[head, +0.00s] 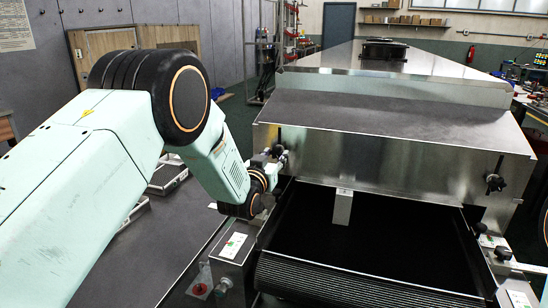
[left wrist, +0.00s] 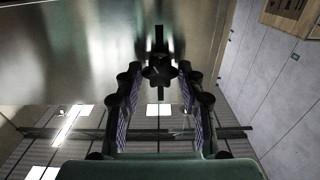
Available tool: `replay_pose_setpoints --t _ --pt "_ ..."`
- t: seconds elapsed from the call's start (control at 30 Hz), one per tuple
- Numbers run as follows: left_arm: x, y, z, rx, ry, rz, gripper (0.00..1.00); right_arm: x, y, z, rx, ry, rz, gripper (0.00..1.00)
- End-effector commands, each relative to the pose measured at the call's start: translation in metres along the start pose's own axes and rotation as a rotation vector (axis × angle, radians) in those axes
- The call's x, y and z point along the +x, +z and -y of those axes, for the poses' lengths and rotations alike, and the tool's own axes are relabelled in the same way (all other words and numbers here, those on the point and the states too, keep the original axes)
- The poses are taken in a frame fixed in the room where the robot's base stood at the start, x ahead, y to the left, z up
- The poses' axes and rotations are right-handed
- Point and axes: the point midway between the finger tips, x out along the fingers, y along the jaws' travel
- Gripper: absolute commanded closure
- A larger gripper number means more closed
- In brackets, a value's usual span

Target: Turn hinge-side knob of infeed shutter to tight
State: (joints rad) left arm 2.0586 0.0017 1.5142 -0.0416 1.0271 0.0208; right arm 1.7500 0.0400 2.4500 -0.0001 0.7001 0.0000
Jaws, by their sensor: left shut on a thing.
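The infeed shutter (head: 385,155) is a shiny steel panel across the front of the dryer, above the dark belt opening. A dark lobed knob (left wrist: 158,71) sits on the steel face in the left wrist view, by a dark vertical slot. My left gripper (head: 277,158) is at the shutter's left end in the head view. In the head view the gripper mostly hides this knob. A second black knob (head: 495,183) is on the shutter's right end, untouched. My right gripper is not in view.
The black conveyor belt (head: 370,280) runs out below the shutter, with a small steel bracket (head: 342,207) hanging over it. Side rails with labelled boxes (head: 234,247) flank the belt. A wooden cabinet (head: 105,43) stands at the back left.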

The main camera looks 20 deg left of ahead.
Motion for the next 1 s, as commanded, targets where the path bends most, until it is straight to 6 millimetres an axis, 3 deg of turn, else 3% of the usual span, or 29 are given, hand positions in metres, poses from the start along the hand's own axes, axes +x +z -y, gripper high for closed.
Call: replay_pose_setpoints --t 0.13,0.47,1.0 --pt "0.0001 0.0003 0.0000 0.000 0.000 0.001 0.93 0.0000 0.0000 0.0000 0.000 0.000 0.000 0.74" --pt "0.0001 0.0003 0.0000 0.055 0.000 0.001 0.93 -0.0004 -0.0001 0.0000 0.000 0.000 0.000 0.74" --pt "0.0002 -0.0002 0.0011 0.499 0.000 0.001 0.93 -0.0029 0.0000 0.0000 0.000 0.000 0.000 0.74"
